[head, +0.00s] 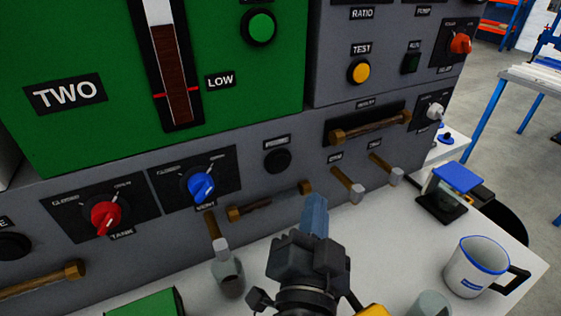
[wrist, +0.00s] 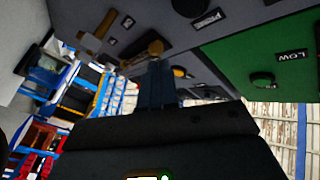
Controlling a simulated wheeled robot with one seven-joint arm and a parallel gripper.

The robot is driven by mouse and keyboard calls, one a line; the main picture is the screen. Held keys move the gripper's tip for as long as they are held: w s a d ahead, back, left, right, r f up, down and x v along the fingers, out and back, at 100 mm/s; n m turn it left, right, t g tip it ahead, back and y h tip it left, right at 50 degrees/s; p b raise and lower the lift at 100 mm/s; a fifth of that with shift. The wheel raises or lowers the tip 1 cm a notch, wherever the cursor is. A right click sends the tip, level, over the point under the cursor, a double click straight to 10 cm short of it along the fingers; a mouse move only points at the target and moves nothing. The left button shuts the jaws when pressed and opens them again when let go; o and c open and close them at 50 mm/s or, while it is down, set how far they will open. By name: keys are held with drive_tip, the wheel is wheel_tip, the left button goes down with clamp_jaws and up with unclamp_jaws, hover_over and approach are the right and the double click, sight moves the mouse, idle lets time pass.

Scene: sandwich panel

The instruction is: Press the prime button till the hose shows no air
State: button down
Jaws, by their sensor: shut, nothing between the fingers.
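The prime button (head: 277,161) is a round black button on the grey lower panel, under a small label. In the wrist view it is the dark round button (wrist: 187,7) at the top edge, beside a label reading PRIME. My gripper (head: 315,207) is shut and empty, its blue fingers pointing up in front of the panel, below and right of the button and apart from it. The fingers (wrist: 157,85) also show in the wrist view. A dark horizontal tube with brass ends (head: 270,203) sits below the button and may be the hose; I cannot tell whether it holds air.
Red (head: 106,217) and blue (head: 202,187) knobs are left of the button. Brass pipe stubs (head: 347,185) stick out right of it. A white mug (head: 475,267) and a blue-topped block (head: 457,179) stand on the white bench at right. A glass jar (head: 228,274) stands left of my gripper.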

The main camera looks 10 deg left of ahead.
drive_tip(key=w+a, duration=0.4)
drive_tip(key=w, duration=0.2)
drive_tip(key=shift+b, duration=0.35)
drive_tip(key=shift+w, duration=0.1)
drive_tip(key=shift+w+a+b, duration=0.25)
drive_tip(key=shift+w+b, duration=0.1)
drive_tip(key=shift+b, duration=0.3)
idle(1.4)
drive_tip(key=shift+w+a+r+b, duration=0.15)
drive_tip(key=shift+w+r+b, duration=0.25)
drive_tip(key=shift+b, duration=0.35)
idle(1.5)
drive_tip(key=shift+s+f+b, duration=0.1)
drive_tip(key=shift+f+b, duration=0.15)
drive_tip(key=shift+b, duration=0.2)
drive_tip(key=shift+s, duration=0.1)
drive_tip(key=shift+s+d+f+b, duration=0.1)
drive_tip(key=shift+s+d+b, duration=0.1)
drive_tip(key=shift+s+d, duration=0.4)
drive_tip(key=shift+s+d+r+b, duration=0.15)
drive_tip(key=shift+s+d, duration=0.15)
drive_tip(key=shift+s, duration=0.5)
drive_tip(key=shift+s+d+f+b, duration=0.2)
drive_tip(key=shift+s+d, duration=0.25)
drive_tip(key=shift+s, duration=0.25)
